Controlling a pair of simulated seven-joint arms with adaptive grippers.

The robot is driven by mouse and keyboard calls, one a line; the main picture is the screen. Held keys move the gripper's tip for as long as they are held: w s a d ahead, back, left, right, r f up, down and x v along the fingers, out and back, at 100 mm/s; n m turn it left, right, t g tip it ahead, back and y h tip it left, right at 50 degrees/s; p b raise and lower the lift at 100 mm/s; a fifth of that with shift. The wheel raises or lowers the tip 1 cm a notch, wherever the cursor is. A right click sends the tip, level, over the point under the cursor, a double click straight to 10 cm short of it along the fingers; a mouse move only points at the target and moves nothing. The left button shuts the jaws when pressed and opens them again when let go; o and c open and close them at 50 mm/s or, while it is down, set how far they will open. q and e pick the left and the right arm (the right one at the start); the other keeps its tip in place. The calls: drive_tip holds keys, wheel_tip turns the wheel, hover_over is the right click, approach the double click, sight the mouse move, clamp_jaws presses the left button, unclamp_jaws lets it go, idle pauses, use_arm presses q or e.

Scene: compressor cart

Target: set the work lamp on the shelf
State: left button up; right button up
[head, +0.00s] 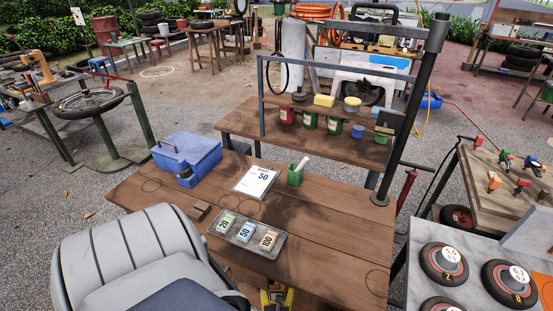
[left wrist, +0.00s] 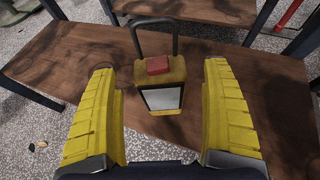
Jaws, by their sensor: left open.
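The work lamp (left wrist: 163,85) shows in the left wrist view, with a yellow body, a red top block, a pale front panel and a dark handle. It stands upright on a brown wooden surface (left wrist: 225,75). My left gripper (left wrist: 162,110) is open, its yellow fingers on either side of the lamp with visible gaps. In the head view this gripper (head: 277,298) is at the bottom edge, below the near side of the bench; I cannot make out the lamp there. A raised wooden shelf (head: 240,120) stands at the back of the bench. My right gripper is not in view.
The bench (head: 330,240) holds a blue toolbox (head: 187,155), a number card (head: 256,181), a green holder (head: 296,176) and a tray of number packets (head: 281,245).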

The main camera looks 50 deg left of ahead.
use_arm(q)
drive_tip(key=v, duration=0.8)
drive_tip(key=s+d+f+m+t+h, duration=0.1)
drive_tip(key=d+f+m+h, duration=0.35)
drive_tip(key=m, duration=0.85)
drive_tip(key=s+d+f+m+t+h, duration=0.15)
drive_tip(key=d+f+m+h, duration=0.35)
drive_tip(key=m, duration=0.7)
drive_tip(key=s+f+m+g, duration=0.5)
drive_tip(key=s+f+m, duration=0.1)
drive_tip(key=s+m, duration=0.5)
drive_tip(key=s+f+m+g, duration=0.5)
drive_tip(key=s+f+m, duration=0.1)
drive_tip(key=s+m, duration=0.6)
drive_tip(key=shift+s+a+f+m+h, duration=0.3)
drive_tip(key=shift+a+m+h, duration=0.05)
drive_tip(key=shift+m, duration=0.45)
